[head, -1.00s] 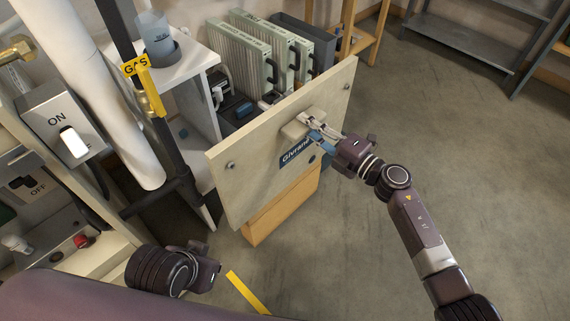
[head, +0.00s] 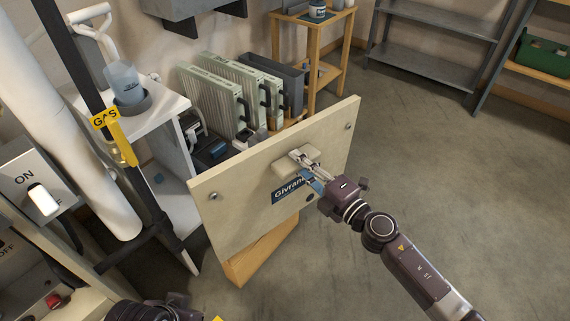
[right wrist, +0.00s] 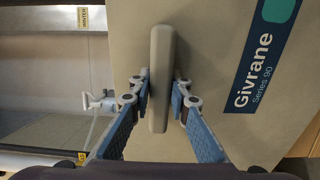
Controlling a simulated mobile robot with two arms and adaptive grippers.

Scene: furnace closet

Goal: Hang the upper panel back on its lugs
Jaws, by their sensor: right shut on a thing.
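The upper panel (head: 240,208) is a beige board with a blue Givrane label and a raised handle block (head: 285,168). My right gripper (head: 304,164) is shut on that handle and holds the panel tilted in front of the heater units. In the right wrist view the blue-padded fingers (right wrist: 160,98) lie on both sides of the handle bar (right wrist: 161,75). My left gripper (head: 178,301) shows only in part at the bottom left edge; its fingertips are not clear. The lugs cannot be made out.
A white shelf (head: 165,110) with a blue cup stands at left, beside a black pipe with a yellow GAS tag (head: 104,119). Light green finned units (head: 210,95) stand behind the panel. An ON switch box (head: 38,190) is at far left. Open floor (head: 450,180) lies at right.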

